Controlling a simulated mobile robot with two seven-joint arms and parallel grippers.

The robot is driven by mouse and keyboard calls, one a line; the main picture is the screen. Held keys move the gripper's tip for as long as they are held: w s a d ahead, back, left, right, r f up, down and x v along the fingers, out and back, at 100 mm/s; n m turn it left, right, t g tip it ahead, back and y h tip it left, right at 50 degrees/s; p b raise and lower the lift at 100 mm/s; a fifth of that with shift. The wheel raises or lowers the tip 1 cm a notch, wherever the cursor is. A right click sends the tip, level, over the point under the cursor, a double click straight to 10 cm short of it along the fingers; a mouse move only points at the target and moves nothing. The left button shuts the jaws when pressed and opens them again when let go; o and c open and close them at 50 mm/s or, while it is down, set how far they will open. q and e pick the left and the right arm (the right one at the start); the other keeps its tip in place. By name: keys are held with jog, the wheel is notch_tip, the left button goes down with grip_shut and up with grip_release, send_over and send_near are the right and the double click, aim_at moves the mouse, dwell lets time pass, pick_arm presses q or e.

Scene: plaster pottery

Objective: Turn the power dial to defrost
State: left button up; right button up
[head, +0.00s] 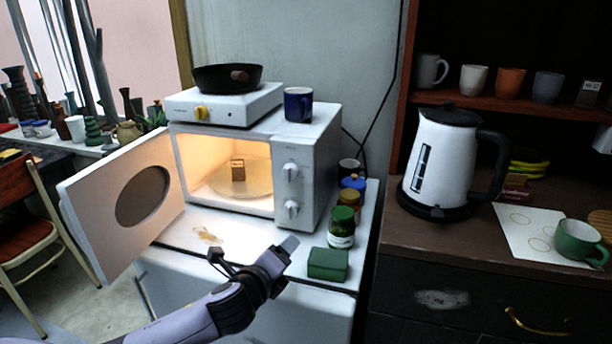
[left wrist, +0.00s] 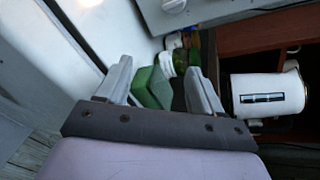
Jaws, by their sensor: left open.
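The white microwave (head: 318,150) stands on a white cabinet with its door (head: 125,205) swung open to the left. Its lit inside holds a small brown block (head: 238,170) on the turntable. Its right panel carries an upper dial (head: 290,171) and a lower dial (head: 292,209); their markings are too small to read. My left gripper (head: 252,252) is open and empty, in front of and below the panel. In the left wrist view, a dial (left wrist: 174,5) shows at the top edge, beyond the open fingers (left wrist: 160,72). My right gripper is out of view.
A green box (head: 328,264) and several jars, including a green-lidded one (head: 341,228), stand right of my left gripper. A hotplate with a pan (head: 228,78) and a blue mug (head: 298,104) sit on the microwave. A kettle (head: 446,160) stands on the right counter.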

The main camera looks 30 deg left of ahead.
pick_arm(q)
jog(key=w+a+r+m+t, duration=0.1)
jog(key=w+a+r+m, duration=0.1)
jog(key=w+r+m, duration=0.2)
jog(key=m+t, duration=0.2)
jog(key=m, duration=0.4)
send_near(287, 176)
jog(key=w, duration=0.2)
jog(key=shift+w+a+f+p, duration=0.15)
jog(key=shift+w+a, duration=0.1)
jog(key=shift+w, duration=1)
jog(key=shift+w+a+p, duration=0.1)
jog(key=shift+w+a, duration=0.2)
jog(key=shift+w, duration=0.95)
jog(key=shift+w+a+f+p, duration=0.15)
jog(key=shift+w+a, duration=0.1)
jog(key=shift+w, duration=1)
jog(key=shift+r, duration=0.1)
jog(key=c, duration=1.1)
